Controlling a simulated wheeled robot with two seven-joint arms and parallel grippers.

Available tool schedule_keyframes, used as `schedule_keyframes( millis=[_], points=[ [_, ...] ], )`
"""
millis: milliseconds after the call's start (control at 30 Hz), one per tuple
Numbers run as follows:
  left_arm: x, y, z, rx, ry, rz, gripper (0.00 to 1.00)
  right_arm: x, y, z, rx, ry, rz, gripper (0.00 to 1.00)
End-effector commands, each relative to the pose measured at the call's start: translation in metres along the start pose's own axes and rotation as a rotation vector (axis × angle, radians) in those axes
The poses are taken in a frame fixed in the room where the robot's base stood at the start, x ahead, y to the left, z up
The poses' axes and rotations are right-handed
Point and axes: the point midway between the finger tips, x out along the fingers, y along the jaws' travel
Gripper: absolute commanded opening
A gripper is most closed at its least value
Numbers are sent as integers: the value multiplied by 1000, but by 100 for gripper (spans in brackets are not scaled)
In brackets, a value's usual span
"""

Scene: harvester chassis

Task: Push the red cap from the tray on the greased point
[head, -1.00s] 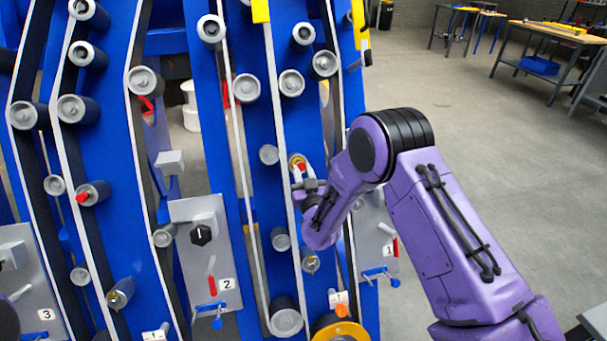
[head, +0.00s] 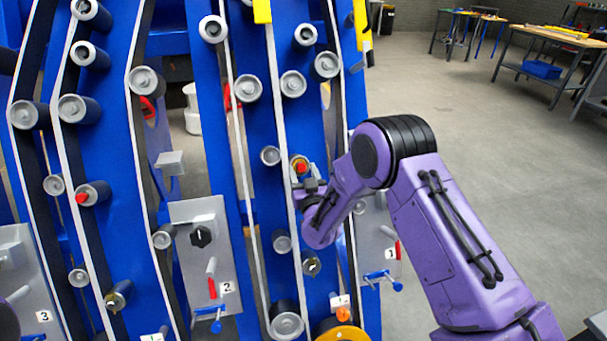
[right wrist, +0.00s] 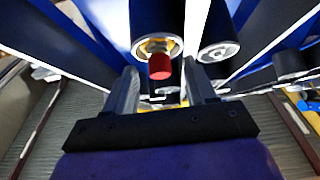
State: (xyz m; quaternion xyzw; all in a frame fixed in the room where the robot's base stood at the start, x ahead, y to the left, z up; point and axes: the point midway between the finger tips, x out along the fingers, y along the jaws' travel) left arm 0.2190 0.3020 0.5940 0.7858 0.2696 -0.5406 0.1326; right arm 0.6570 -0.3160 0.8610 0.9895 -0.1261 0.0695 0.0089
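A red cap (head: 301,167) sits on a fitting with a yellow ring at the end of a roller on the blue machine. The red cap also shows in the right wrist view (right wrist: 160,67), upper middle, with the yellow ring behind it. My right gripper (head: 309,187) is just below the cap in the head view. In the right wrist view my right gripper (right wrist: 161,88) is open, its fingers apart on either side of the cap, with gaps visible; I cannot tell the depth. I cannot make out a tray. My left gripper is out of view.
Another red piece (head: 82,198) is on a roller at the left. Many grey-ended rollers and white-edged belts surround my right gripper. Grey plates carry red levers (head: 212,288) and blue handles. An orange-yellow wheel (head: 342,332) is at the bottom. The floor at right is open, with workbenches behind.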

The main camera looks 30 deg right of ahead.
Motion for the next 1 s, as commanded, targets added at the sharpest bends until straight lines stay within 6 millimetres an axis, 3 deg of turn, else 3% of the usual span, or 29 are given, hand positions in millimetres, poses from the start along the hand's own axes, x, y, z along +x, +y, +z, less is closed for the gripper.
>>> schedule_keyframes(
  millis=[133, 233, 500, 600, 733, 1000],
  points=[
    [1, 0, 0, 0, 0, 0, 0, -3, 0, 0, 0, 0, -1, 56],
    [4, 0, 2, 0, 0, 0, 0, -16, -1, 1, -1, 0, -2, 56],
    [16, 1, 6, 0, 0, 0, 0, -80, -1, 2, -3, -1, -3, 56],
    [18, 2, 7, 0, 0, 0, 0, -96, -1, 2, -2, -1, -3, 56],
    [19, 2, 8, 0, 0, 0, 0, -105, 0, 0, -1, 0, -1, 56],
    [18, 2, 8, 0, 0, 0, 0, -106, 0, 0, 0, 1, 0, 56]
  ],
)
